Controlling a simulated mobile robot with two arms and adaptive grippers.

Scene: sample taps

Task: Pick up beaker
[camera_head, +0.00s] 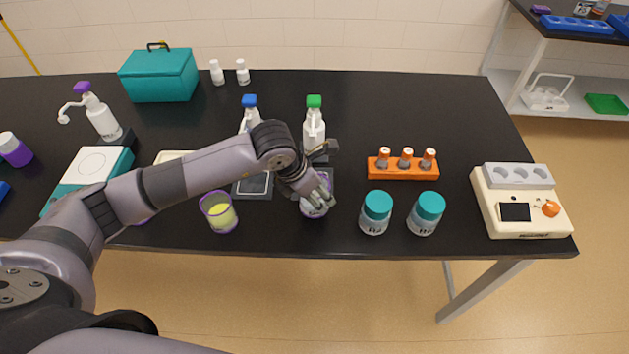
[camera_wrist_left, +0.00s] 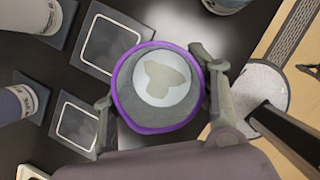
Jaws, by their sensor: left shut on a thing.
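A purple-rimmed beaker (camera_head: 313,211) stands near the front edge of the black table in the head view, partly hidden by my left gripper. In the left wrist view the beaker (camera_wrist_left: 158,86) is seen from above, with a pale greyish patch inside. My left gripper (camera_head: 318,196) is shut on the beaker, with one finger on each side of its rim in the left wrist view (camera_wrist_left: 157,90). A second purple-rimmed beaker (camera_head: 219,212) with yellow contents stands to the left. My right gripper is not in view.
Two teal-lidded jars (camera_head: 400,213) stand just right of the held beaker. Two spray bottles (camera_head: 313,127) stand behind the gripper on dark square pads. A cream device (camera_head: 519,206) sits at the right end. The back right tabletop is clear.

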